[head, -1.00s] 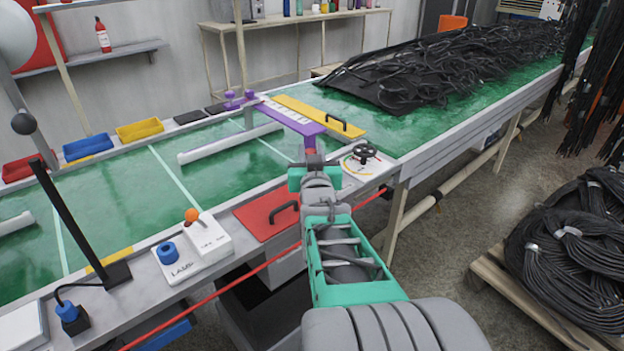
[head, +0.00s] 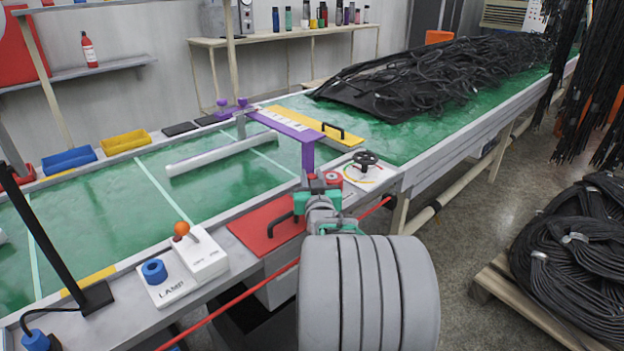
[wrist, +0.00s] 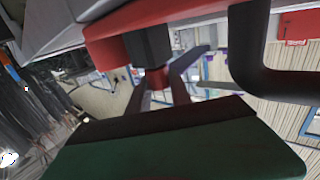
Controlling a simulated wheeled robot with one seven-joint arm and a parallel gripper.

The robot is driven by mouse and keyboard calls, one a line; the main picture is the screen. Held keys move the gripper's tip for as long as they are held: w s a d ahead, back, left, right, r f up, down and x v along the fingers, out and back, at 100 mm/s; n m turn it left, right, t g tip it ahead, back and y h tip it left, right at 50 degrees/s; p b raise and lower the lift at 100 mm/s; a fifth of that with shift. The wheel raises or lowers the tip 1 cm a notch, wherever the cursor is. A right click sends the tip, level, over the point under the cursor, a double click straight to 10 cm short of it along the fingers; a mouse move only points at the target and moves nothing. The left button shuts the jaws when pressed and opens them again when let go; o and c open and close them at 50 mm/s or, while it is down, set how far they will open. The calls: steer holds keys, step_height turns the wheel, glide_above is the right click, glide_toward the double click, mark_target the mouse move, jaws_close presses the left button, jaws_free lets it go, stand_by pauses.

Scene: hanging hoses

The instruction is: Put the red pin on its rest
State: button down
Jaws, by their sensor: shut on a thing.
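My gripper (head: 318,190) is at the counter's front edge, by the foot of the purple gate (head: 307,152). It is shut on a small red piece that I take for the red pin (head: 317,183), mostly hidden by the fingers. In the wrist view a red tip (wrist: 157,78) below a dark block shows between the grey fingers. A red round piece (head: 333,178) sits just right of the gripper in the head view. I cannot tell whether it is the pin's rest, or whether the pin touches anything.
A red plate with a black handle (head: 281,222) lies just left of the gripper. A black handwheel (head: 365,159) stands close on the right.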

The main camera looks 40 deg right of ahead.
steer(key=shift+f, duration=0.3)
steer(key=c, duration=1.2)
jaws_free()
steer(key=shift+o, duration=0.2)
steer(key=shift+r, duration=0.1)
steer(key=shift+r, duration=0.3)
steer(key=p+v, duration=0.1)
steer(key=v, duration=1.1)
steer(key=shift+f, duration=0.15)
